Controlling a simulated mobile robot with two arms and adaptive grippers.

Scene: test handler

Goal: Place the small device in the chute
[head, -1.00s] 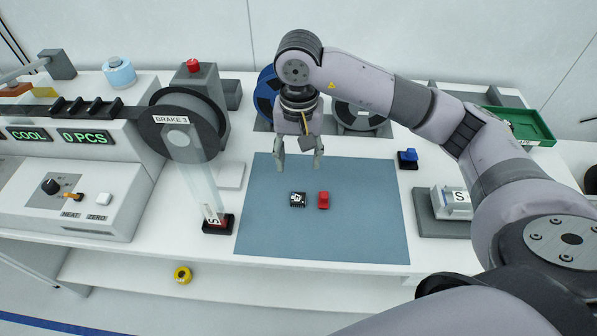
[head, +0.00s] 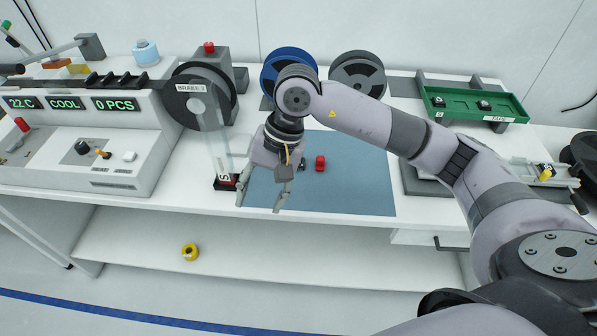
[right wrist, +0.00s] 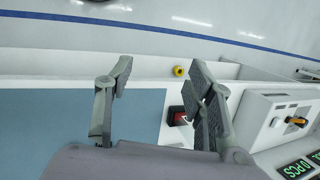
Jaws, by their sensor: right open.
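A small dark device (head: 301,168) lies on the blue mat (head: 350,195), mostly hidden behind my right gripper in the head view. A red block (head: 320,163) sits beside it. My right gripper (head: 263,198) is open and empty above the mat's left front edge; its spread fingers also show in the right wrist view (right wrist: 158,78). A clear sloping strip (head: 213,135) runs down from the BRAKE 3 wheel to a black and red base marked S (head: 225,182), left of the gripper; I cannot tell whether this is the chute. The base shows near one finger in the right wrist view (right wrist: 177,116). My left gripper is not in view.
The handler panel (head: 75,150) with displays stands at left. Blue (head: 284,62) and dark (head: 358,70) reels stand at the back. A green tray (head: 440,110) holds small devices at back right. A yellow ring (head: 190,252) lies on the lower shelf. The mat's right part is clear.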

